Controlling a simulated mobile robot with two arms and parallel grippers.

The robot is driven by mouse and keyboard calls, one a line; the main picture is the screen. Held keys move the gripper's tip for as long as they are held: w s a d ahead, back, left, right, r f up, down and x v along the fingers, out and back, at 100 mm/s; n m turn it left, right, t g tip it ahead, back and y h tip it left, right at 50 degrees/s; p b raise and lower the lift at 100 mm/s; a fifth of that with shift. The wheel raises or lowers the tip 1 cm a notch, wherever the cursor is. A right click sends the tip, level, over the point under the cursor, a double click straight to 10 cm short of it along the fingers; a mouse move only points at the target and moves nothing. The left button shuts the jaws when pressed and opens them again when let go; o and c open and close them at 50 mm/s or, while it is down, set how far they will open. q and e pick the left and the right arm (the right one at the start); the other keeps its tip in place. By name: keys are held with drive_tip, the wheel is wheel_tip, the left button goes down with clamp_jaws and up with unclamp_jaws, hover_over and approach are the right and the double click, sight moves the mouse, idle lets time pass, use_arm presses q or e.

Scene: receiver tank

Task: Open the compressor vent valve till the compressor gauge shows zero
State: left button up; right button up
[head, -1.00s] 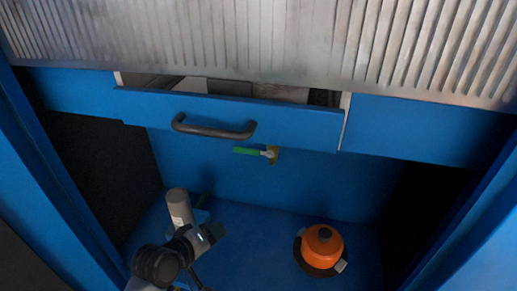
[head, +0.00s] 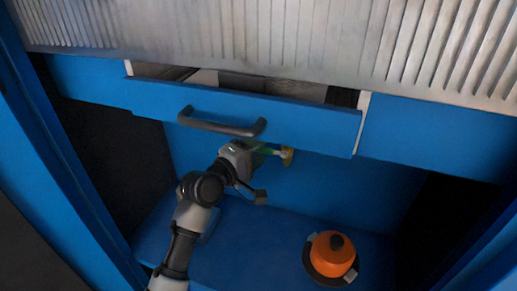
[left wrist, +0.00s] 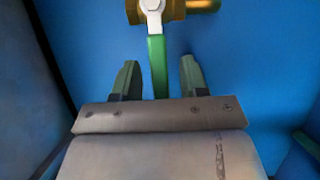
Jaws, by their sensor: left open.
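The valve has a brass body (head: 287,156) on the blue back wall under the drawer, and a green lever (head: 262,150) that points left in the head view. In the left wrist view, the brass body (left wrist: 180,8) is at the top and the green lever (left wrist: 157,65) runs down from a pale nut. My left gripper (left wrist: 159,76) is open, with one finger on each side of the lever and a gap on both sides. In the head view, my left gripper (head: 256,154) partly covers the lever. No gauge shows. My right gripper is out of view.
A blue drawer (head: 300,122) with a dark handle (head: 222,125) stands partly open just above the valve. An orange pot (head: 330,252) with a dark knob sits on the blue floor (head: 265,235) at the right. A ribbed metal surface (head: 300,40) spans the top.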

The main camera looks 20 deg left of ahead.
use_arm(q)
drive_tip(key=shift+w+d, duration=0.2)
drive_tip(key=shift+w, duration=0.2)
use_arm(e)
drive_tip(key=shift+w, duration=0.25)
use_arm(q)
drive_tip(key=shift+c, duration=0.2)
clamp_jaws()
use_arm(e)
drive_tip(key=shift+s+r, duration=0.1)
